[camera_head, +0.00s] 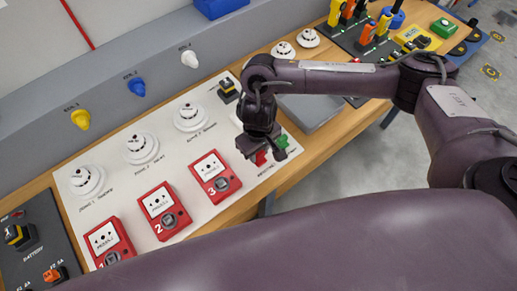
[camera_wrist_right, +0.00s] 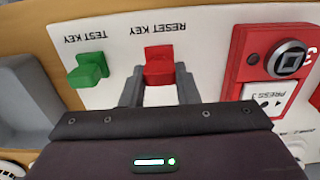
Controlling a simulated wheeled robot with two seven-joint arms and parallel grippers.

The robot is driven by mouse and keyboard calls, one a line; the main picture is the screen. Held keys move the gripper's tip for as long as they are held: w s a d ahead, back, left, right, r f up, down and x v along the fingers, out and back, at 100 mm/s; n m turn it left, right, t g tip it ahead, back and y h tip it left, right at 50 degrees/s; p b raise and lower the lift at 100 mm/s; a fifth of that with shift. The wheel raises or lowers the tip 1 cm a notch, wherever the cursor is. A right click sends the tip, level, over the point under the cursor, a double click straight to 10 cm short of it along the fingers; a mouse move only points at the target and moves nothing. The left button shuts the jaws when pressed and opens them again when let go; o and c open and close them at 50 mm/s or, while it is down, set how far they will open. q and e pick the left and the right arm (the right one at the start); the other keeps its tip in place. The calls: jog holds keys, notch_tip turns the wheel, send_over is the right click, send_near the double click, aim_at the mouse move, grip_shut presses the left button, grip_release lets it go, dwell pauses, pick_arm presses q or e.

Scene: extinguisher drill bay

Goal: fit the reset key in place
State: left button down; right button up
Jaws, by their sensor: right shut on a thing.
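The red reset key (camera_wrist_right: 159,62) is between the two fingers of my right gripper (camera_wrist_right: 160,88), beside the printed words RESET KEY on the white board. I cannot tell whether it is lifted off the board. In the head view, my right gripper (camera_head: 268,154) is over the board's right end, and a bit of the red key (camera_head: 261,158) shows below it. Three red call points stand on the board: number 1 (camera_head: 105,240), number 2 (camera_head: 160,205) and number 3 (camera_head: 211,172). In the wrist view, number 3 has a round keyhole with a square centre (camera_wrist_right: 288,59). My left gripper is out of view.
A green test key (camera_wrist_right: 88,70) sits beside the red key, and a grey tray (camera_wrist_right: 22,100) lies beyond it. White detectors (camera_head: 139,147) stand behind the call points. Coloured knobs (camera_head: 135,87) are on the grey back panel. My arm hides the front.

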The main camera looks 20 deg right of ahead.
jog(key=shift+f, duration=0.3)
jog(key=o, duration=1)
jog(key=shift+o, duration=0.5)
jog(key=shift+o, duration=1.2)
jog(key=shift+r, duration=0.15)
